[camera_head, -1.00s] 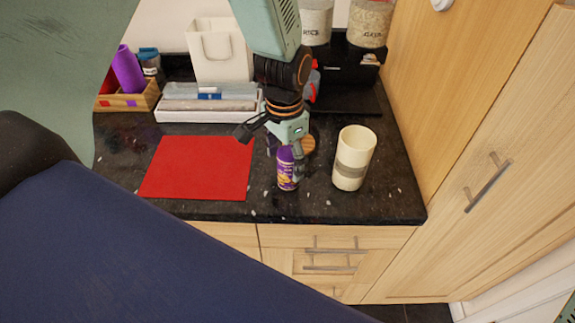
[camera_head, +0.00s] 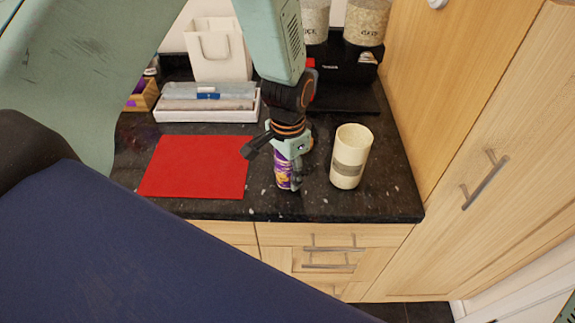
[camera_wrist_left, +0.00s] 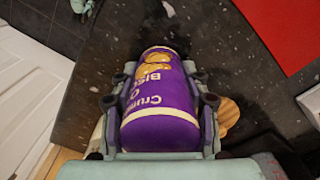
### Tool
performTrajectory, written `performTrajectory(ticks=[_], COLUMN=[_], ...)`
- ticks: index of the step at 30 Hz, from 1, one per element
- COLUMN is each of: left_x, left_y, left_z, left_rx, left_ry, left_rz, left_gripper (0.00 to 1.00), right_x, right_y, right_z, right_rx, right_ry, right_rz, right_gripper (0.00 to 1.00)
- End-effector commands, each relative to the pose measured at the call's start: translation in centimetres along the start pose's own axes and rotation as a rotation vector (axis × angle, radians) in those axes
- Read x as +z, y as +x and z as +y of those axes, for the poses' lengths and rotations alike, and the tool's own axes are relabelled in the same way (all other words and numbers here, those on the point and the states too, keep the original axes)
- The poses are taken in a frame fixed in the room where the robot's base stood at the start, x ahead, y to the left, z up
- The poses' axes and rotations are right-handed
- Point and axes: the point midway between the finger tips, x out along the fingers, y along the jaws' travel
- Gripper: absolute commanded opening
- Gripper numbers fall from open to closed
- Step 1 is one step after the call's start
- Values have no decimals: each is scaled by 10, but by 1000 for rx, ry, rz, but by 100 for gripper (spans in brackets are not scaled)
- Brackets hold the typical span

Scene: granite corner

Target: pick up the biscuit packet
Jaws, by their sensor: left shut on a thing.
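The purple biscuit packet (camera_head: 283,172) stands upright on the dark granite worktop near its front edge. Its printed side, with biscuits pictured on it, fills the middle of the left wrist view (camera_wrist_left: 160,95). My left gripper (camera_head: 287,172) reaches down from above with its fingers around the packet. In the left wrist view the fingers (camera_wrist_left: 160,108) press on both sides of it, so the gripper is shut on the packet. The gripper hides the packet's upper part in the head view.
A cream cylinder (camera_head: 350,157) stands close to the right of the packet. A red mat (camera_head: 196,167) lies to the left. A white tray (camera_head: 205,115), a white bag (camera_head: 217,55) and a black unit (camera_head: 345,65) stand behind. A tall wooden cupboard (camera_head: 480,120) bounds the right.

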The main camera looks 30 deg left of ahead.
Motion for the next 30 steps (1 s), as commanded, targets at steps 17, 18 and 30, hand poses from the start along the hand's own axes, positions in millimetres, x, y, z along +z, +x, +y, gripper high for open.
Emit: performTrajectory(ticks=[17, 18, 30], left_x=[0, 0, -1], left_y=[-2, -4, -75], left_z=[0, 0, -1], left_rx=[0, 0, -2], left_ry=[0, 0, 0], left_rz=[1, 1, 4], left_gripper=[9, 9, 9], right_x=[0, 0, 0], right_y=[0, 0, -2], right_z=[0, 0, 0], right_rx=[0, 0, 0], right_ry=[0, 0, 0], right_rz=[0, 0, 0], right_gripper=[40, 40, 40])
